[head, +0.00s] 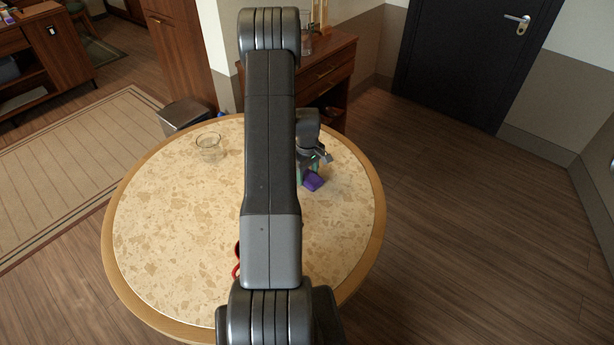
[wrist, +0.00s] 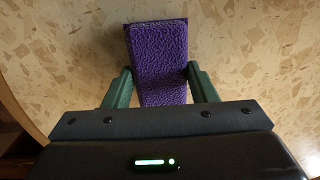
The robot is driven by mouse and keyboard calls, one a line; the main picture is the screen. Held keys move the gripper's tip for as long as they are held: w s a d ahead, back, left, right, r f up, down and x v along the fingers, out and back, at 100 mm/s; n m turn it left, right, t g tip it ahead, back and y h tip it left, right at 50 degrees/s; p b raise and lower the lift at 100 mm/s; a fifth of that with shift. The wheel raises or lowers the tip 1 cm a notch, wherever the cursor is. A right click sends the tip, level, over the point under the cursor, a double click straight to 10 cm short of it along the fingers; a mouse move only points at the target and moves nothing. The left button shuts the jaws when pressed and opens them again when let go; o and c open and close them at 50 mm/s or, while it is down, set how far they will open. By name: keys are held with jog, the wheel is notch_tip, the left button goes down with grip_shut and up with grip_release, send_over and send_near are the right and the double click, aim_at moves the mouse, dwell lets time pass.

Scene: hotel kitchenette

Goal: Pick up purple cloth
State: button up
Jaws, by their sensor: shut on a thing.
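The purple cloth (head: 313,181) is a small folded textured block at the right part of the round table, partly hidden by my gripper in the head view. In the wrist view the purple cloth (wrist: 158,60) lies between the two green fingers. My gripper (wrist: 160,80) is shut on the cloth, with a finger against each long side. In the head view my gripper (head: 312,170) points down at the cloth. I cannot tell whether the cloth touches the table or is just above it.
The round table (head: 160,230) has a speckled top and wooden rim. A clear glass bowl (head: 209,147) stands at its back left. A red object (head: 236,270) is mostly hidden behind my arm. A wooden cabinet (head: 328,72) stands behind the table. Floor on the right is clear.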

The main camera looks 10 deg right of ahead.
aim_at(307, 175)
notch_tip(307, 175, up, 10)
jog(key=b, duration=0.1)
jog(key=shift+b, duration=0.3)
